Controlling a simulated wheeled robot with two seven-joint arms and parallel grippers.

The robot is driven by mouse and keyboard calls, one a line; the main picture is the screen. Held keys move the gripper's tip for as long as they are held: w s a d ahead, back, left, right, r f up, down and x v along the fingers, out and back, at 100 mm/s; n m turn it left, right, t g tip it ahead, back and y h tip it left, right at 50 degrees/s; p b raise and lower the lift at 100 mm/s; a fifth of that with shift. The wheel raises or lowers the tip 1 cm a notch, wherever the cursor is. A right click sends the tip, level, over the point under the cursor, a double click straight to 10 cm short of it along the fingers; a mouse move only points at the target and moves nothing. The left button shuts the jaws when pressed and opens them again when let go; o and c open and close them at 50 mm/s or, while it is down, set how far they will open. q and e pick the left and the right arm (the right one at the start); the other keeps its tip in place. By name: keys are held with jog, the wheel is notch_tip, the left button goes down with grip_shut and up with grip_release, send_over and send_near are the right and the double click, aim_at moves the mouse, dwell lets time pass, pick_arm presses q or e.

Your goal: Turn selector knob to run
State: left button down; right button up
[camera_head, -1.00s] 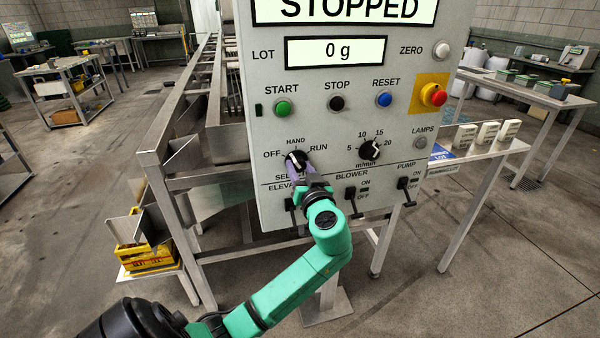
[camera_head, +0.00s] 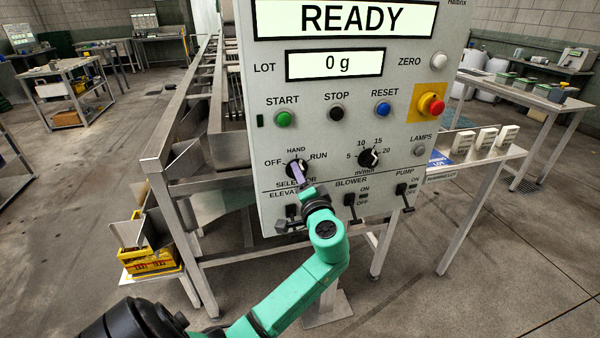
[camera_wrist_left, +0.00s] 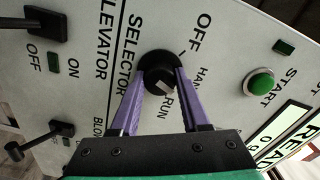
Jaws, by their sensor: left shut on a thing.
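The black selector knob (camera_head: 293,167) sits on the grey control panel (camera_head: 330,122), below the OFF, HAND and RUN labels. My left gripper (camera_head: 299,177) has its purple fingers on it from below. In the left wrist view the fingers straddle the round black knob (camera_wrist_left: 157,70), shut on its sides, and its pale pointer mark lies towards the RUN label (camera_wrist_left: 171,104). The fingers partly hide the knob in the head view. The upper display (camera_head: 345,18) reads READY. My right gripper is not in view.
The speed dial (camera_head: 369,157) is right of the selector. Elevator, blower (camera_head: 352,200) and pump (camera_head: 404,193) switches stick out below, close to my left wrist. Green start (camera_head: 283,119), black stop (camera_head: 336,112) and blue reset (camera_head: 383,109) buttons are above, with a red emergency button (camera_head: 431,104) at right.

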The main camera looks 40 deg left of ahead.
pick_arm(q)
jog(key=shift+m+p, duration=2.3)
jog(key=shift+m, duration=1.4)
jog(key=shift+c, duration=1.9)
grip_release()
